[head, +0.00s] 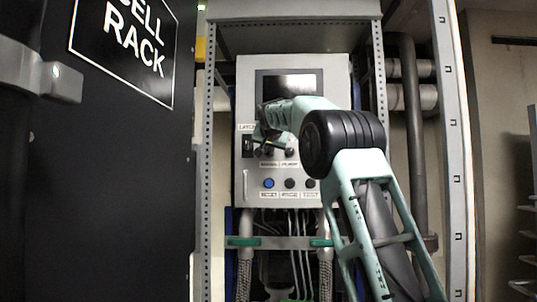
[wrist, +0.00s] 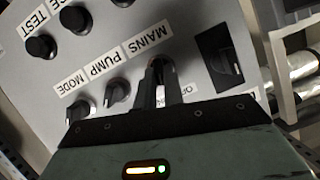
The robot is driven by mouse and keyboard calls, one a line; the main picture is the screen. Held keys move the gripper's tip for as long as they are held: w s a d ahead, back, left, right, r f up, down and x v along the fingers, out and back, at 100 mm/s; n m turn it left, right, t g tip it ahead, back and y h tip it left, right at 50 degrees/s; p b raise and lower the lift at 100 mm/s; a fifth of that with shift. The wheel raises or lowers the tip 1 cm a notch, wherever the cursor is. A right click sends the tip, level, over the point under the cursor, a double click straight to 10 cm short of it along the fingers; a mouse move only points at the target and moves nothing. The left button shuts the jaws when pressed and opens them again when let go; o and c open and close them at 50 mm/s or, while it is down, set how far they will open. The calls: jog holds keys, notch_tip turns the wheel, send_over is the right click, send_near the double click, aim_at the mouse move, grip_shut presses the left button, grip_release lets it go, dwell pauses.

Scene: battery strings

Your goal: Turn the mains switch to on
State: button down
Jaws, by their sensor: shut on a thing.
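The mains switch (wrist: 159,65) is a small dark knob on the grey control panel (head: 343,85), beside the label MAINS in the wrist view. My gripper (wrist: 161,80) has its two dark fingers closed around the knob, which they mostly hide. The knob's pointer direction cannot be read. White labels with parts of ON/OFF lettering show beside the fingers, partly covered. In the head view my gripper (head: 266,142) reaches the left part of the panel, below the screen, and my arm hides the knob.
The pump knob (wrist: 117,90) and mode knob (wrist: 77,110) sit beside my gripper. A black recessed switch (wrist: 227,67) is on its other side. Several push buttons, one blue (head: 269,183), line the panel's lower part. Perforated rack posts (head: 208,180) and a black cell rack door (head: 110,170) flank the panel.

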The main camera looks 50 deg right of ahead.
jog(key=m+t+b, duration=0.1)
jog(key=m, duration=0.1)
jog(key=m+t+y+b, duration=0.1)
jog(key=m, duration=0.1)
jog(key=shift+s+d+f+b, duration=0.15)
jog(key=shift+s+b, duration=0.05)
jog(key=shift+b, duration=0.1)
jog(key=shift+t, duration=0.4)
jog(key=c, duration=1.5)
grip_release()
jog(key=b+v, duration=0.5)
jog(key=v, duration=1.2)
jog(key=shift+s+r+b, duration=0.2)
jog(key=shift+b, duration=0.2)
